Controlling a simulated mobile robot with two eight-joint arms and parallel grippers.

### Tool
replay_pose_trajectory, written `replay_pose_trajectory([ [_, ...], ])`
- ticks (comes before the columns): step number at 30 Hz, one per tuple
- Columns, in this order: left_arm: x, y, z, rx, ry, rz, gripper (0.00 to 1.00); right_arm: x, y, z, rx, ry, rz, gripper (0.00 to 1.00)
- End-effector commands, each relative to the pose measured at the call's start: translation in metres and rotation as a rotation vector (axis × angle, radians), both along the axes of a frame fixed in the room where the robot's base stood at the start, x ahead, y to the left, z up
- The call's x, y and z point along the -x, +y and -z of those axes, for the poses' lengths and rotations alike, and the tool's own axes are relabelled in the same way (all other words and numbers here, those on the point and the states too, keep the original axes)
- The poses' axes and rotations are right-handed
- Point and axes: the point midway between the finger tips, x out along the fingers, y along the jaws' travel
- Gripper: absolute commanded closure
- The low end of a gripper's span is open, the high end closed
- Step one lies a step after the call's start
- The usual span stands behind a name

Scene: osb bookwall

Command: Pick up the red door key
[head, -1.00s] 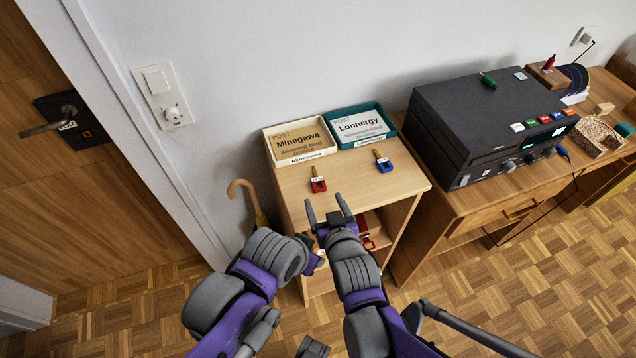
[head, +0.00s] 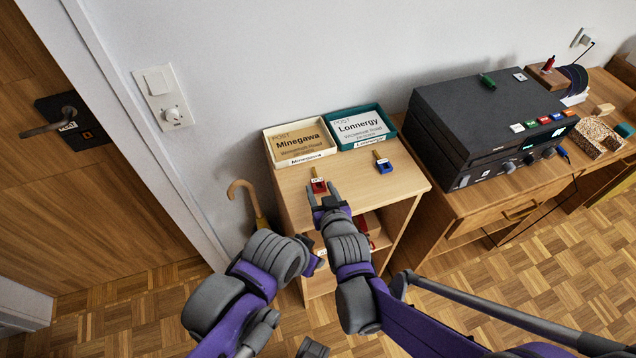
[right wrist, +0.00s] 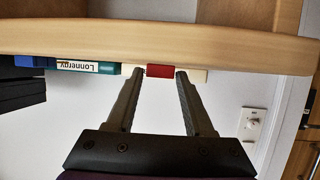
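The red door key (head: 318,186) lies on the top of the small wooden cabinet (head: 347,191), near its front edge, with its tag end toward the trays. My right gripper (head: 323,191) is open at that edge, with one finger on either side of the key's red block. The right wrist view, which is upside down, shows the red block (right wrist: 160,71) between the open fingertips (right wrist: 160,72); I cannot tell whether they touch it. My left arm is folded low in front of the cabinet, and its gripper (head: 314,262) is mostly hidden, its fingers unclear.
A blue key (head: 385,165) lies to the right on the cabinet top. A cream Minegawa tray (head: 300,143) and a green Lonnergy tray (head: 361,127) stand behind. A black radio (head: 480,125) is on the desk at right. A cane (head: 246,197) leans left of the cabinet.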

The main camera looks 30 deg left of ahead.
Motion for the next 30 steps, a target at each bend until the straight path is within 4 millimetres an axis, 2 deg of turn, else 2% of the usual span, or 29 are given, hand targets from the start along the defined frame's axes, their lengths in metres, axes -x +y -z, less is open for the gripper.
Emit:
replay_pose_trajectory([
  [1, 0.000, 0.000, 0.000, 0.000, 0.000, 0.000, 0.50, 0.000, 0.000, 0.000, 0.000, 0.000, 0.000, 0.58],
  [8, 0.000, 0.000, 0.000, 0.000, 0.000, 0.000, 0.50, 0.000, 0.000, 0.000, 0.000, 0.000, 0.000, 1.00],
  [16, 0.000, 0.000, 0.000, 0.000, 0.000, 0.000, 0.50, 0.000, 0.000, -0.001, 0.000, 0.000, 0.000, 1.00],
  [19, 0.000, 0.000, -0.002, 0.000, -0.001, 0.000, 0.50, 0.000, 0.000, -0.008, 0.000, 0.000, 0.000, 1.00],
  [30, -0.003, 0.000, -0.014, 0.000, -0.006, 0.000, 0.50, 0.000, 0.000, -0.078, 0.001, -0.001, 0.001, 1.00],
])
